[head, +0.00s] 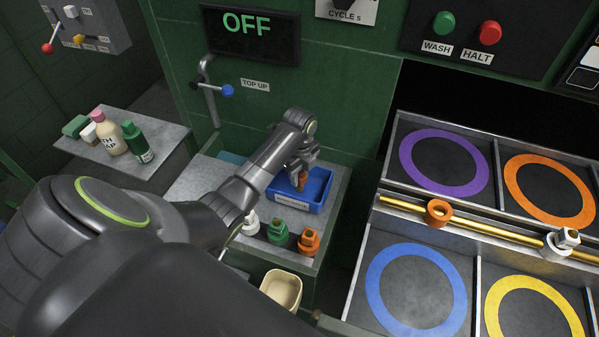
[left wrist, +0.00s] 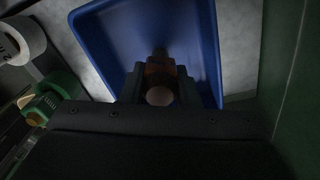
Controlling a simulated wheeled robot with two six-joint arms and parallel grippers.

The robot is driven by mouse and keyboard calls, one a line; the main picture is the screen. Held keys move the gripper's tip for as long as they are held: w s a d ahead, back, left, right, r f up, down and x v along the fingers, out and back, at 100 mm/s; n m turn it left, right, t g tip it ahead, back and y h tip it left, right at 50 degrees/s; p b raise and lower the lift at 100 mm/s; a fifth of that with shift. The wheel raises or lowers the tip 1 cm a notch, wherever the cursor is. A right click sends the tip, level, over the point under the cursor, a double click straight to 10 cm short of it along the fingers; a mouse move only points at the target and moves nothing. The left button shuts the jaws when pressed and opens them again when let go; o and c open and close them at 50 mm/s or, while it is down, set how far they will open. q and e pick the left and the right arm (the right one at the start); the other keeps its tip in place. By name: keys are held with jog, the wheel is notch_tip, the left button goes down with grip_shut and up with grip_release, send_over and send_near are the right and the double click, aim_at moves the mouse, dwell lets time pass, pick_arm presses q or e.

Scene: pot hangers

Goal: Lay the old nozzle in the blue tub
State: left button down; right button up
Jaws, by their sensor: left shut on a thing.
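The blue tub (head: 317,188) stands on the grey shelf against the green wall, with a pale label on its front. My left gripper (head: 301,178) is over the tub and shut on a small brown-orange nozzle (head: 302,182). In the left wrist view the nozzle (left wrist: 159,70) sits between the two fingers, with the blue tub (left wrist: 95,40) around and behind it. I cannot tell whether the nozzle touches the tub floor. My right gripper is not in view.
White, green (head: 278,233) and orange (head: 308,242) nozzles stand along the shelf front, close to the tub. A cream bin (head: 281,289) is below. A brass rail (head: 400,206) with an orange ring runs past coloured circles at right. Bottles (head: 110,134) stand at left.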

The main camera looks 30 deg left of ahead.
aim_at(300, 173)
pick_arm(q)
jog(key=c, duration=1.1)
grip_release()
jog(key=shift+c, duration=0.2)
jog(key=shift+o, duration=0.2)
jog(key=shift+r, duration=0.1)
jog(key=shift+r, duration=0.3)
notch_tip(300, 173, up, 7)
jog(key=shift+f+b, duration=0.1)
jog(key=shift+b, duration=0.35)
jog(key=shift+r+p, duration=2.5)
jog(key=shift+r, duration=0.3)
